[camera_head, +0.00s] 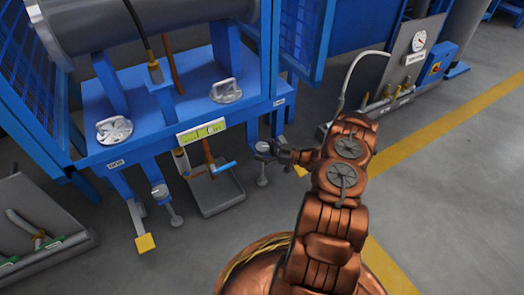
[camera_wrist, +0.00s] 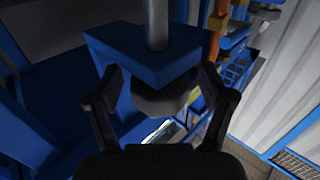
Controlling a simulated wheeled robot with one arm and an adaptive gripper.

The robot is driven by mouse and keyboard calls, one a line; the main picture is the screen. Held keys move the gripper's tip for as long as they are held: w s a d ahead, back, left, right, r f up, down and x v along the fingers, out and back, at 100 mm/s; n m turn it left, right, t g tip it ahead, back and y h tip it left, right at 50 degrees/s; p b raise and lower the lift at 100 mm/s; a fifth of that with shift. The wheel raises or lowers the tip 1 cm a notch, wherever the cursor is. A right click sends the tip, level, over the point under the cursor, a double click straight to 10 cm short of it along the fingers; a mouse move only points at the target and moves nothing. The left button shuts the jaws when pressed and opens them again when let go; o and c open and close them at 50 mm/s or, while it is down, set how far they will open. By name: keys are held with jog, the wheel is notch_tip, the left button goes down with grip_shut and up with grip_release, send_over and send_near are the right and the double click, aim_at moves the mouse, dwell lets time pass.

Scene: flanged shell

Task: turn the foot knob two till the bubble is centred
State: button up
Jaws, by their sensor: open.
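The grey foot knob (camera_head: 264,147) sits under the blue frame's right front leg; a small label (camera_head: 279,102) on the frame above it is too small to read. My gripper (camera_head: 266,153) is open at this knob. In the wrist view the knob (camera_wrist: 160,101) lies between the two spread fingers, below a blue bracket (camera_wrist: 150,58) with a grey rod. I cannot tell whether either finger touches it. The yellow-green bubble level (camera_head: 202,131) is on the frame's front edge; its bubble's exact position is too small to tell.
Another foot knob (camera_head: 160,191) is on the left leg, near a label reading ONE (camera_head: 115,164). A grey tray (camera_head: 215,193) with a blue-handled tool stands between the legs. A gauge panel (camera_head: 415,50) stands back right. Open floor lies in front.

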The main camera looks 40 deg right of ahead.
jog(key=shift+c, duration=0.3)
jog(key=c, duration=1.1)
jog(key=shift+r+m+t+h+p, duration=0.15)
jog(key=shift+m+t+h+p, duration=0.2)
jog(key=shift+p, duration=0.45)
